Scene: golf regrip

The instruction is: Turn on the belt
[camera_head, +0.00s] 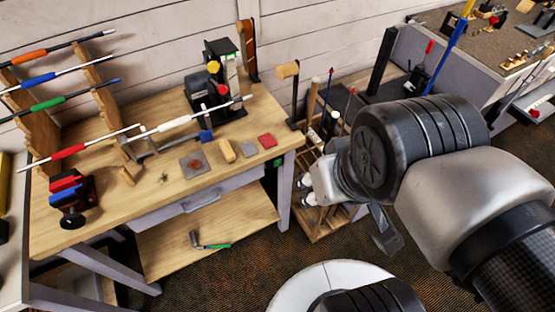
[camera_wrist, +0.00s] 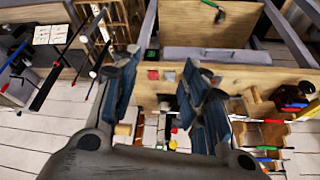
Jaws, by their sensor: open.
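A dark bench machine (camera_head: 213,82) stands at the back right of the wooden workbench. It has a yellow round knob and a red round knob on its front, and an upright orange-brown strip (camera_head: 249,50), possibly the belt, stands just behind it. I cannot tell whether the belt is running. In the wrist view the bench appears upside down, with small red and yellow parts (camera_wrist: 173,130) showing between my fingers. My gripper (camera_wrist: 162,62) is open and empty, its two blue-grey fingers apart. In the head view it is mostly hidden behind my wrist, right of the bench.
Coloured grips hang on a wooden rack (camera_head: 105,95) at left. A red-and-blue vise (camera_head: 70,198) sits at the left corner. A wooden club stand (camera_head: 312,222) is beside the bench, close to my arm.

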